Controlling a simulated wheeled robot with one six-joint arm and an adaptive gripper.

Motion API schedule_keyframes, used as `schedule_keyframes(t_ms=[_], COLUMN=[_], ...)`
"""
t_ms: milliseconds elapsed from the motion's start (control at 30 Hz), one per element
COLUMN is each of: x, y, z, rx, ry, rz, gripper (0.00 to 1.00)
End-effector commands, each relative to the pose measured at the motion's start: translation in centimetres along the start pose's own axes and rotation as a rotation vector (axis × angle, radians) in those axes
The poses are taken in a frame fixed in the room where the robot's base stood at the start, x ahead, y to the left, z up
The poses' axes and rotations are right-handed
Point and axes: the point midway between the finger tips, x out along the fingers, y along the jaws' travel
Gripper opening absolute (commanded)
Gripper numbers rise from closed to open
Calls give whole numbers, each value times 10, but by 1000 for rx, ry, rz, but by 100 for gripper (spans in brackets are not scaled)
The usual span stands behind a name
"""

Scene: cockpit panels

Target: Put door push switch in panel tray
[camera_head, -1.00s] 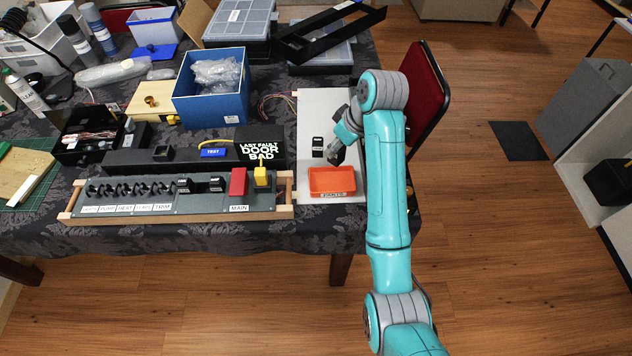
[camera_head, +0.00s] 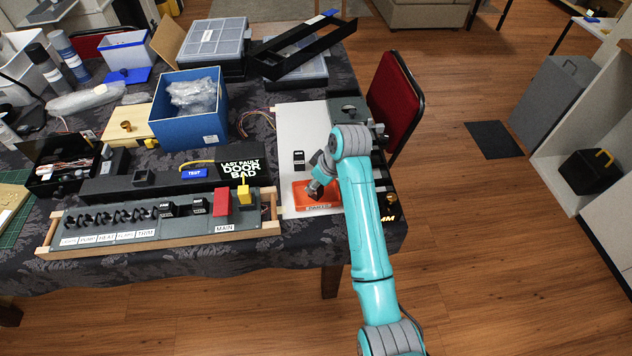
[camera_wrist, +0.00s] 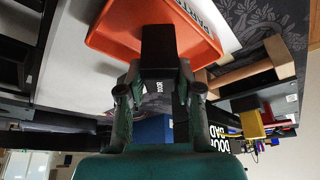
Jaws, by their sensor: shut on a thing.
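My gripper (camera_head: 316,190) is over the orange tray (camera_head: 331,206) on the white mat. In the wrist view, my gripper (camera_wrist: 160,88) is shut on a black switch (camera_wrist: 158,48) with a small white label that seems to read DOOR. The switch overlaps the orange tray (camera_wrist: 110,38) in that view; I cannot tell whether they touch. In the head view the held switch is mostly hidden by the gripper. A dark switch panel (camera_head: 130,228) in a wooden frame lies left of the mat. Another black switch (camera_head: 299,160) lies on the mat behind the orange tray.
A black box (camera_head: 240,170) reading LAST FAULT DOOR BAD stands behind the panel. A red switch (camera_head: 221,202) and a yellow one (camera_head: 243,195) rise at its right end. A blue box (camera_head: 188,130) and an empty black tray (camera_head: 305,47) are farther back. The white mat (camera_head: 305,120) has clear room.

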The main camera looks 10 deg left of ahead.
Motion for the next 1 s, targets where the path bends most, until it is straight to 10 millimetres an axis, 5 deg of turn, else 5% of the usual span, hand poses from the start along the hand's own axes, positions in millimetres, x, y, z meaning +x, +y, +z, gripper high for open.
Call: schedule_keyframes(t_ms=[233,267,367,733,1000], x=[2,2,2,-3,-43], y=[0,0,0,0,1], z=[1,1,1,-1,-2], rx=[0,0,0,0,-1], ry=[0,0,0,2,3], rz=[0,0,0,2,3], gripper=[0,39,60,60,60])
